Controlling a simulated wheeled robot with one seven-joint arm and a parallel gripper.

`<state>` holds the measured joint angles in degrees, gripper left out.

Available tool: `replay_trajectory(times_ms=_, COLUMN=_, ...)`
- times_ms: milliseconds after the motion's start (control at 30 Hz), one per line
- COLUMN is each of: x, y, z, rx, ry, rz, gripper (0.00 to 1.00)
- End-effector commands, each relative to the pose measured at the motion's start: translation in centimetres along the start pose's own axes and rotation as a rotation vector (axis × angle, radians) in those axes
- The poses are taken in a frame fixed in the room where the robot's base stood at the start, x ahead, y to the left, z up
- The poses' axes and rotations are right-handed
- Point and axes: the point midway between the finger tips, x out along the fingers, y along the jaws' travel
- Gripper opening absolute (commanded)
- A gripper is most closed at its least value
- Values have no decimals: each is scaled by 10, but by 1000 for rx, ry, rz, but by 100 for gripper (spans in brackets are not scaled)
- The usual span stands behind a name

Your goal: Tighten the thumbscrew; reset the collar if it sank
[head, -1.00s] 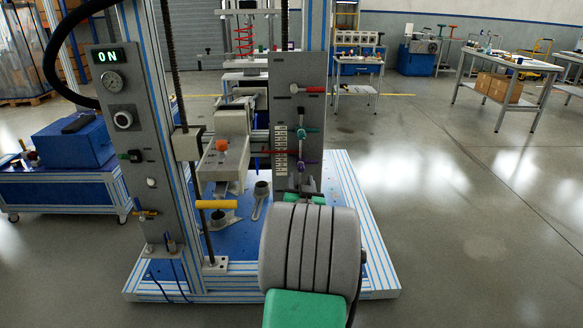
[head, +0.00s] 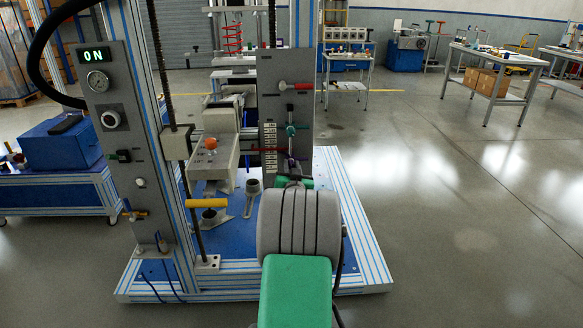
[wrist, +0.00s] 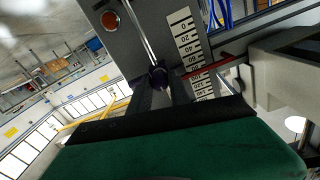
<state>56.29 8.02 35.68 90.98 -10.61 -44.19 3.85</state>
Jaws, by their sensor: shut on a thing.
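A grey panel (head: 270,80) carries a vertical rod, a white number scale (head: 269,145) and a thin red pointer (head: 262,150). A teal cross-shaped knob (head: 291,130) sits on the rod above the pointer. A small dark purple knob (wrist: 158,76), which looks like the thumbscrew, is low on the rod beside the scale. My gripper (wrist: 162,88) is shut on this purple knob, with one finger on each side of it. In the head view my gripper (head: 291,178) is mostly hidden behind my own wrist. The collar cannot be told apart clearly there.
A grey machine arm with an orange knob (head: 210,143) stands left of the scale. A yellow handle (head: 206,203) is lower left. The floor to the right is open.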

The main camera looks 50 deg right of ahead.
Motion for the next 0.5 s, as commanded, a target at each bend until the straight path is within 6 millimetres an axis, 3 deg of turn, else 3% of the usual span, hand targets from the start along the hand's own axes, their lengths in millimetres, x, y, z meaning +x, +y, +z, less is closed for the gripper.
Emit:
replay_trajectory(times_ms=200, x=0, y=0, z=0, rx=0, ry=0, rz=0, gripper=1)
replay_trajectory(times_ms=500, x=0, y=0, z=0, rx=0, ry=0, rz=0, gripper=0)
